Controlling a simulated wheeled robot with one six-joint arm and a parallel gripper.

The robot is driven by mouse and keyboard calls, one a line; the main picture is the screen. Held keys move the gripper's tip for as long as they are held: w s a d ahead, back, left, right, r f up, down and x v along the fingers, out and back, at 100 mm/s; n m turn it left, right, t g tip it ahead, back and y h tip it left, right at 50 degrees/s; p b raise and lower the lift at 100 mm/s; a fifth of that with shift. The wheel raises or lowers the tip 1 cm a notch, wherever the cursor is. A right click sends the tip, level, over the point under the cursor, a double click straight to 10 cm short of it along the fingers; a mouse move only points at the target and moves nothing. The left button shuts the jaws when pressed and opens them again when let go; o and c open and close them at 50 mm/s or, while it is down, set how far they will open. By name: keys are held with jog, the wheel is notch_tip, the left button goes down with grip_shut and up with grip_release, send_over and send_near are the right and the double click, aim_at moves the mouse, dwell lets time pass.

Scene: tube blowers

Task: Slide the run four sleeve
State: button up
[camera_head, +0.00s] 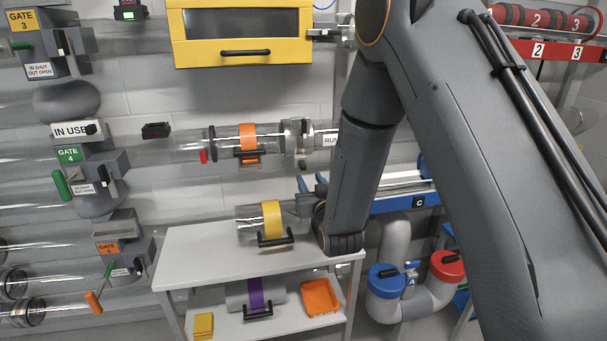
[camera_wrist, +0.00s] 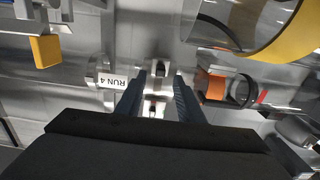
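The run four tube (camera_head: 185,145) runs along the wall in the head view. It carries an orange band (camera_head: 248,137) with a black handle, also in the wrist view (camera_wrist: 212,86). Right of the band is a pale clamp-like collar (camera_head: 298,136), beside a white label that reads RUN 4 in the wrist view (camera_wrist: 113,82). Which piece is the sleeve is not clear. My gripper (camera_head: 313,185) is below the collar in the head view. In the wrist view my gripper (camera_wrist: 157,92) has its blue fingers apart, with small dark-knobbed fittings seen between them; no contact is visible.
A purple-banded canister (camera_head: 257,296) and orange tray (camera_head: 319,298) sit on the lower shelf. A yellow-framed cabinet (camera_head: 240,62) hangs above the tube. Gate boxes line the left.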

aim_at(304, 169)
jog(key=x, duration=0.7)
jog(key=shift+w+a+r, duration=0.15)
jog(key=shift+w, duration=0.25)
jog(key=shift+c, duration=0.4)
grip_shut()
